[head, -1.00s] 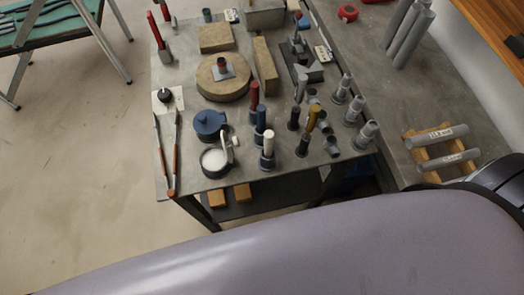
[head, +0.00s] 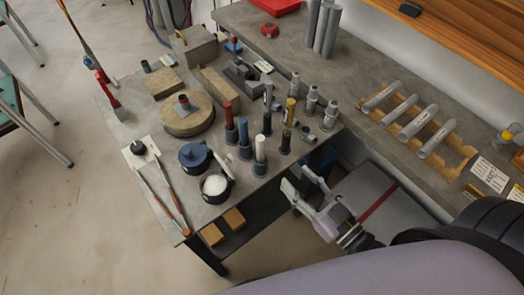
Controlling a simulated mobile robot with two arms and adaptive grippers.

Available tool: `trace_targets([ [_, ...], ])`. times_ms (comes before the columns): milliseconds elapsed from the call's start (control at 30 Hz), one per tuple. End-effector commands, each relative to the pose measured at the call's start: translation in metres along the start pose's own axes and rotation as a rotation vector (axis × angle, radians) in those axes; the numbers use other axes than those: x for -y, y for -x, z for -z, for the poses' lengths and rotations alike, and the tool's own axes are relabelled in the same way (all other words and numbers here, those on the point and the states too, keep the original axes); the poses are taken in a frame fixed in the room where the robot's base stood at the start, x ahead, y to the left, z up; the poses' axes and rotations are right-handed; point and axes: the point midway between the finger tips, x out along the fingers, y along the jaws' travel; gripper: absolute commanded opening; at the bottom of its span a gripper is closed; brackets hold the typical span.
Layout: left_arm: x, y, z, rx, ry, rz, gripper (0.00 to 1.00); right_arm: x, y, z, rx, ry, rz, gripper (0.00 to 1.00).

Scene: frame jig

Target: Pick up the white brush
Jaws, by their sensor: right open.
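A white upright cylinder (head: 260,150), which looks like the white brush handle, stands in a dark round holder near the front right of the metal table. Its lower end is hidden in the holder. My right gripper (head: 299,186) is open and empty, just off the table's front right edge. It is to the right of and below the white brush in the head view, apart from it. My left gripper is not in view.
Red (head: 228,116), blue (head: 244,131), black (head: 267,123) and yellow (head: 290,108) handles stand close around the white one. A blue pot (head: 194,156) and a pot of white material (head: 215,185) are to its left. Grey fittings (head: 328,117) stand to the right.

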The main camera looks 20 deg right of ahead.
Motion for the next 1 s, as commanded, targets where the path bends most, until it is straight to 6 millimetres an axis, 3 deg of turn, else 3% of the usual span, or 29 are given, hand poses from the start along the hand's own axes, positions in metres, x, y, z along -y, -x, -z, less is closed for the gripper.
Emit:
trace_targets([
  [333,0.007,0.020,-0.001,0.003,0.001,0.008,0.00,0.000,-0.067,0.002,-0.001,0.001,-0.001,0.42],
  [633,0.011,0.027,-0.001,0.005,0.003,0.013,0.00,0.002,-0.090,0.000,0.002,0.000,-0.001,0.42],
  [1000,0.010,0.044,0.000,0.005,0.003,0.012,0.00,0.008,-0.135,-0.003,0.002,0.000,-0.001,0.42],
])
